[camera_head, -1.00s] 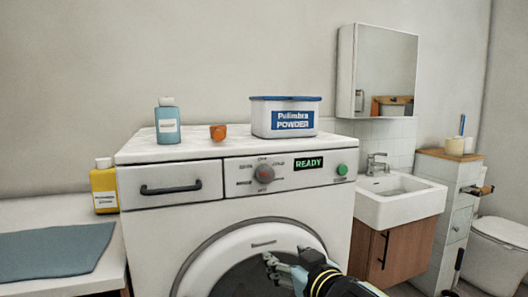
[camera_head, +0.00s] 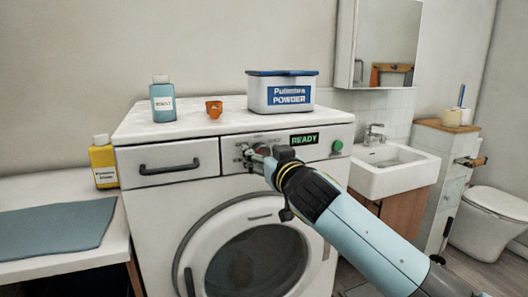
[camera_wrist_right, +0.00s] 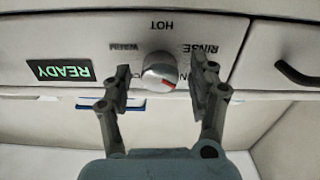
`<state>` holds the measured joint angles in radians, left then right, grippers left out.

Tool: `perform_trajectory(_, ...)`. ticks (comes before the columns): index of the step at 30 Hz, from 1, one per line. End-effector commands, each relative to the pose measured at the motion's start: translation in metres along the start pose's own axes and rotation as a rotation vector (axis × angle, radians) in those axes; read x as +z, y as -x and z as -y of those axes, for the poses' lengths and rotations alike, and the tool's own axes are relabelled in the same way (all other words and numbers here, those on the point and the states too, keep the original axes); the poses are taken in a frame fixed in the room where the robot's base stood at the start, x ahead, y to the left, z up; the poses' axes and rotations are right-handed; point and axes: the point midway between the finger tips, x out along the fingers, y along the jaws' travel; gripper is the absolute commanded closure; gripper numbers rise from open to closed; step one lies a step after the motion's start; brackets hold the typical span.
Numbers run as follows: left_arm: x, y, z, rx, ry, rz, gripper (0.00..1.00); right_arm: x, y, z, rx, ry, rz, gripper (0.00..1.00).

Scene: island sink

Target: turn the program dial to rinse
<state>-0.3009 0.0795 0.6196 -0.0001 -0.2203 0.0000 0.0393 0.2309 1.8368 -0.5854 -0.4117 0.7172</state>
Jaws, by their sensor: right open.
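The program dial (camera_wrist_right: 158,68) is a round silver knob with a red mark, seen in the upside-down right wrist view. Its red mark lies toward the lower right of the knob in that picture. The RINSE label (camera_wrist_right: 200,49) is to the upper right of the knob, HOT is above and WARM to the upper left. My right gripper (camera_wrist_right: 163,74) is open, with one finger on each side of the dial and small visible gaps. In the head view my right gripper (camera_head: 256,153) is at the panel and largely hides the dial. My left gripper is not in view.
The washing machine (camera_head: 160,218) has a lit READY display (camera_head: 305,138) and a green button (camera_head: 337,146) beside the dial. A handled drawer (camera_head: 168,165) is left of the panel. A powder box (camera_head: 283,92), orange cup (camera_head: 214,108) and blue bottle (camera_head: 162,101) stand on top.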

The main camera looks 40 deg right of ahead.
Motion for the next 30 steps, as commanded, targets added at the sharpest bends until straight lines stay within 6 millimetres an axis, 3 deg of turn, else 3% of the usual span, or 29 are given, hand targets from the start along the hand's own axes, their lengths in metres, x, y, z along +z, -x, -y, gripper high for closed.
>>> perform_trajectory(8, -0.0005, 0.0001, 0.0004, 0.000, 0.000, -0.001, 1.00, 0.0007, -0.0020, 0.0001, 0.000, 0.000, 0.001, 0.40)
perform_trajectory(21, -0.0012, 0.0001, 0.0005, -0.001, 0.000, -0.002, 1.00, 0.0006, -0.0017, 0.0001, 0.000, 0.000, 0.001, 0.95)
perform_trajectory(30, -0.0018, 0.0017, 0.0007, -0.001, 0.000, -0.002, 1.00, 0.0002, -0.0017, 0.0001, 0.000, 0.039, 0.001, 0.95)
